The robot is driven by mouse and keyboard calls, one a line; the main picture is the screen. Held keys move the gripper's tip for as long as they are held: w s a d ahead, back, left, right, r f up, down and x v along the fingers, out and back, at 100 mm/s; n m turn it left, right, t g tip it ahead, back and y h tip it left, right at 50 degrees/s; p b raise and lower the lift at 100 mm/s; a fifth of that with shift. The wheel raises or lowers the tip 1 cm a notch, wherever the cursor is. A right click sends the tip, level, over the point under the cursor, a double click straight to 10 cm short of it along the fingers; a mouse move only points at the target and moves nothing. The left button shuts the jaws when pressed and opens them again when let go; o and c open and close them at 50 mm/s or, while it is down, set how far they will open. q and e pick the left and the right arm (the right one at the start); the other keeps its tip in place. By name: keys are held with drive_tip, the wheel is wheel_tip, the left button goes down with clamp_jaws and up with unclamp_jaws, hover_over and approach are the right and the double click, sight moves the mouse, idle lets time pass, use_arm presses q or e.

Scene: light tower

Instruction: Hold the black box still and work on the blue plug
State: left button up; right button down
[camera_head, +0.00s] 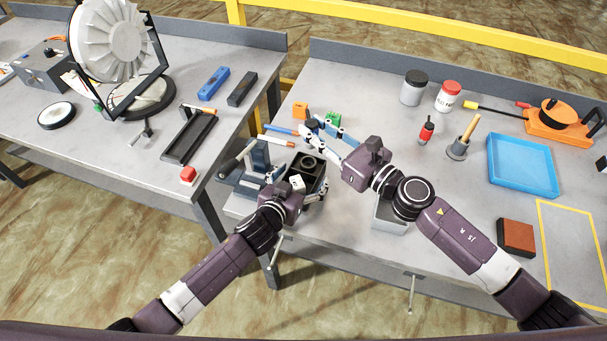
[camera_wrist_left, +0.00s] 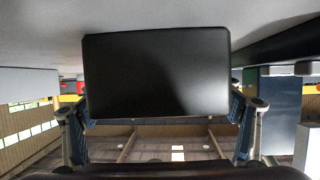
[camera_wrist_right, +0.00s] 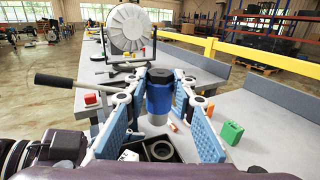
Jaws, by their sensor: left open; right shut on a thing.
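The black box (camera_head: 312,168) stands near the left end of the right-hand table. My left gripper (camera_head: 305,185) is open in front of it. In the left wrist view the box's dark face (camera_wrist_left: 155,75) fills the space between the spread fingers (camera_wrist_left: 162,122). The blue plug (camera_wrist_right: 159,97) has a black top and is held upright between the blue finger pads of my right gripper (camera_wrist_right: 160,105). Below it the box's top shows a round opening (camera_wrist_right: 160,150). The plug appears above the box; its lower end is partly hidden.
A grey vise-like fixture (camera_head: 257,165) stands left of the box. An orange block (camera_head: 300,110) and a green block (camera_head: 333,118) lie behind. The table's middle is mostly clear.

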use_arm(q)
drive_tip(key=shift+w+d+f, duration=0.15)
drive_tip(key=shift+w, duration=0.15)
drive_tip(key=shift+c, duration=0.3)
drive_tip(key=c, duration=1.3)
